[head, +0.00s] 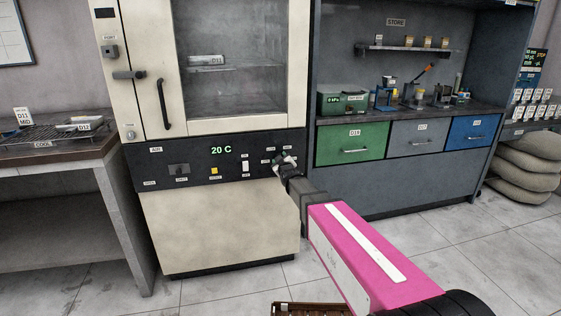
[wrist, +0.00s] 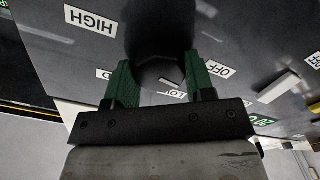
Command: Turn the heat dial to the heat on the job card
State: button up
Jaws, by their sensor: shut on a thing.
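My gripper (head: 284,163) is at the right end of the oven's black control panel (head: 205,172). In the wrist view, the green fingers of my gripper (wrist: 158,82) are shut on the dark round heat dial (wrist: 158,35). Labels HIGH (wrist: 90,20), LOW and OFF (wrist: 220,69) lie around the dial, upside down in this view. Which label the dial points to cannot be told. In the head view my gripper hides the dial. The panel display (head: 221,150) reads 20 C. A small card (head: 22,117) at the left reads D11 MID.
The oven door (head: 235,65) above the panel is closed, with a D11 tray (head: 207,60) behind its glass. A cooling rack (head: 55,134) on a bench stands left. A store cabinet with green (head: 352,144), grey and blue drawers stands right. The floor in front is mostly clear.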

jog(key=m, duration=2.2)
jog(key=shift+f, duration=0.1)
jog(key=shift+m, duration=0.5)
jog(key=o, duration=0.9)
jog(key=shift+s+d, duration=0.1)
jog(key=shift+s, duration=0.05)
jog(key=v, duration=1)
jog(key=shift+s, duration=0.3)
